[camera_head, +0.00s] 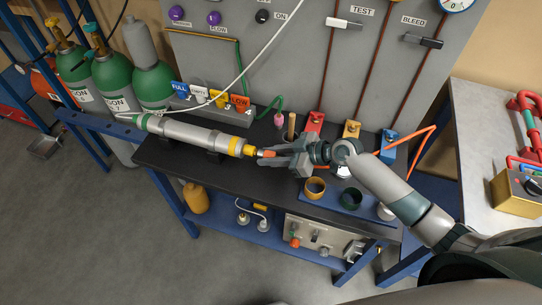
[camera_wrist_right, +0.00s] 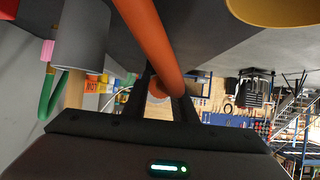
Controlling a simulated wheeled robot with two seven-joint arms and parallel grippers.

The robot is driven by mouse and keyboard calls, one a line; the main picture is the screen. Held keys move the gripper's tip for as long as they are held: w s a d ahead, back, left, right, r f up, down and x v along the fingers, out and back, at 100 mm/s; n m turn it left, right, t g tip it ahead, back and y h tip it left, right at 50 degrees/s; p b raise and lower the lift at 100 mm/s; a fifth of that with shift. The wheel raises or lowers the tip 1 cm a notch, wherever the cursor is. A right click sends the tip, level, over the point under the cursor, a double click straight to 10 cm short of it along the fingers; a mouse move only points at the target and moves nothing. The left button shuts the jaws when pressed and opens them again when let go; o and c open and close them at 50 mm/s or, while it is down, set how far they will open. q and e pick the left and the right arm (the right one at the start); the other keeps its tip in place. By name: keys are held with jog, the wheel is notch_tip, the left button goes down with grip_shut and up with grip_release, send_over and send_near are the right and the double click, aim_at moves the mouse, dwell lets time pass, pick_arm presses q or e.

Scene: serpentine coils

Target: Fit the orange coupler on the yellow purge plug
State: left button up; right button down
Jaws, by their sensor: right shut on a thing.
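The yellow purge plug (camera_head: 238,147) is at the right end of a grey cylinder lying on the black bench top, with a narrow tip pointing right. The orange coupler (camera_head: 267,153) sits at the fingertips of my right gripper (camera_head: 274,154), which is shut on it. The coupler is in line with the plug's tip and very close to it; I cannot tell whether they touch. In the right wrist view an orange tube (camera_wrist_right: 150,40) runs down between the fingers (camera_wrist_right: 160,95), and the plug is not identifiable. My left gripper is not in view.
The grey cylinder (camera_head: 185,133) rests on dark supports. Red, yellow and blue blocks (camera_head: 352,130) line the bench's back. An orange hose (camera_head: 424,146) loops at the right. Green gas bottles (camera_head: 112,80) stand left.

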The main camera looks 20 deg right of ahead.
jog(key=shift+r, duration=0.1)
jog(key=c, duration=1.8)
grip_release()
jog(key=o, duration=0.4)
jog(key=shift+w+a, duration=0.1)
jog(key=shift+a, duration=0.1)
jog(key=shift+s+d+r+b, duration=0.15)
jog(key=shift+s+d+b, duration=0.25)
jog(key=shift+d, duration=0.3)
jog(key=shift+b+v, duration=2.85)
jog(key=shift+v, duration=5.05)
jog(key=shift+a+r, duration=0.1)
jog(key=shift+r, duration=0.05)
